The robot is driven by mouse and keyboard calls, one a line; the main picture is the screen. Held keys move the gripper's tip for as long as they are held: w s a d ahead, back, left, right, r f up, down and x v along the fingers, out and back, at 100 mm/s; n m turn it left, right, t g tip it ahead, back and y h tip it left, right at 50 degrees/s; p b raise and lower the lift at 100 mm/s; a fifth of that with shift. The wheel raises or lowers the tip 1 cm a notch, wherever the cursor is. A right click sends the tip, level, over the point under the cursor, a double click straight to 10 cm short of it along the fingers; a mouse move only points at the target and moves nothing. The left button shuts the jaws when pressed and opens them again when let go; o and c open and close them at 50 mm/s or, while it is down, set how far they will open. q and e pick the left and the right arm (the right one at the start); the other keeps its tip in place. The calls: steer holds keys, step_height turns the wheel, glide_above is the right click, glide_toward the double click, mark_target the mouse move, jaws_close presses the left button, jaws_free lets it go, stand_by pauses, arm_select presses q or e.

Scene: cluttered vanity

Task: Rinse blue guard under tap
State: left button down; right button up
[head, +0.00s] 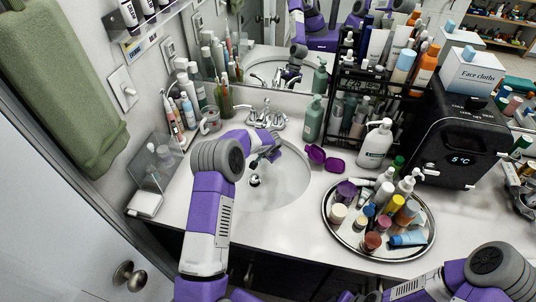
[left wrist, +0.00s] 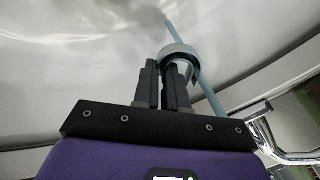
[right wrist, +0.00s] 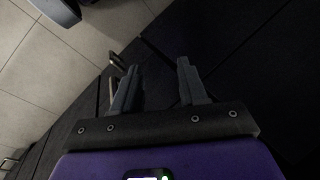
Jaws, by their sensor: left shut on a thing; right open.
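My left gripper (head: 268,158) reaches over the sink basin (head: 290,185), just in front of the chrome tap (head: 265,117). In the left wrist view its fingers (left wrist: 168,72) are shut on the blue guard (left wrist: 181,50), a curved grey-blue piece at the fingertips. A thin pale-blue streak (left wrist: 208,92), which looks like running water, passes close beside or through the guard's curve; exact contact is unclear. The tap's chrome (left wrist: 268,138) shows at the lower right there. In the head view the guard is too small to make out. My right gripper (right wrist: 155,80) is open and empty, above the floor by dark cabinet fronts.
An open purple case (head: 334,165) lies right of the basin. A round mirrored tray (head: 345,238) of bottles, a white pump bottle (head: 375,145) and a black appliance (head: 455,135) crowd the right. A cup of brushes (head: 211,118) stands behind left. Counter left of the basin is mostly clear.

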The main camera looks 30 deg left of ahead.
arm_select(q)
steer(key=shift+d, duration=0.1)
steer(key=shift+w+d+b, duration=0.3)
steer(key=shift+d+b, duration=0.05)
steer(key=shift+d, duration=0.1)
steer(key=shift+a, duration=0.15)
steer(key=shift+s+a, duration=0.3)
steer(key=shift+a, duration=0.1)
stand_by(0.3)
steer(key=shift+w+d, duration=0.15)
steer(key=shift+d, duration=0.05)
steer(key=shift+w+d+b, duration=0.15)
steer(key=shift+d+b, duration=0.2)
steer(key=shift+b, duration=0.1)
steer(key=shift+a, duration=0.15)
